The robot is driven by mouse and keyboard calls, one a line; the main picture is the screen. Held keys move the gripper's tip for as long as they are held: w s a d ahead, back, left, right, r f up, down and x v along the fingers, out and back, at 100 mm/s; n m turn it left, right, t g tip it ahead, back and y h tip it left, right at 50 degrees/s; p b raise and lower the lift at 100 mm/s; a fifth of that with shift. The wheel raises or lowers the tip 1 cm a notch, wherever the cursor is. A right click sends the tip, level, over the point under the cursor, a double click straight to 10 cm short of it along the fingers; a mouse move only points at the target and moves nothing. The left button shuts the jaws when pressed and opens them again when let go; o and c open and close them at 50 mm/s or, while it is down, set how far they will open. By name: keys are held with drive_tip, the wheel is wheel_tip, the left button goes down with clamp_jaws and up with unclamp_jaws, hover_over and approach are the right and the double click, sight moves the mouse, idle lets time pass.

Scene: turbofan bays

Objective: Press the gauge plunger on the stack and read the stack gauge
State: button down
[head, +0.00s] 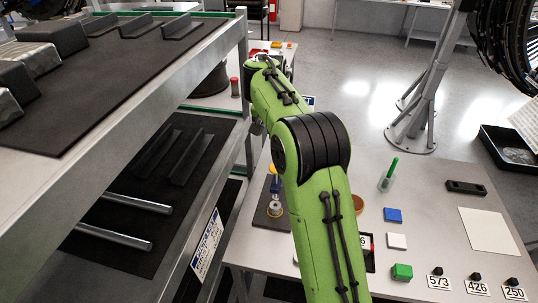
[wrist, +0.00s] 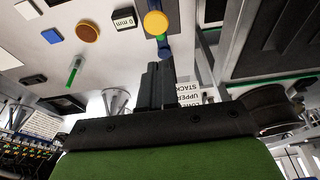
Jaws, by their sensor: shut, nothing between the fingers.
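A small stand with a yellow round cap (wrist: 156,22) and a blue post (wrist: 163,48) shows at the top of the wrist view. In the head view a blue and yellow stand (head: 275,188) is on a dark mat, partly behind my arm. I cannot tell for certain which part is the plunger, and no gauge reading is legible. My gripper (wrist: 158,70) is shut and empty, its dark fingertips close to the blue post in the picture; I cannot tell whether they touch. In the head view the fingers are hidden by the arm. A sign (wrist: 189,97) reads "UPPER STACK".
The grey table (head: 440,215) holds a blue block (head: 393,215), a white block (head: 397,241), a green block (head: 402,272), a green marker in a holder (head: 388,176) and number tags (head: 439,282). A metal rack (head: 215,60) stands close on the left.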

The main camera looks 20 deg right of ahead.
drive_tip(key=x, duration=1.3)
drive_tip(key=shift+s+a+f, duration=0.1)
drive_tip(key=shift+s+a, duration=0.05)
drive_tip(key=shift+s, duration=0.25)
drive_tip(key=shift+f, duration=0.45)
drive_tip(key=shift+f+b, duration=0.1)
drive_tip(key=shift+b, duration=0.2)
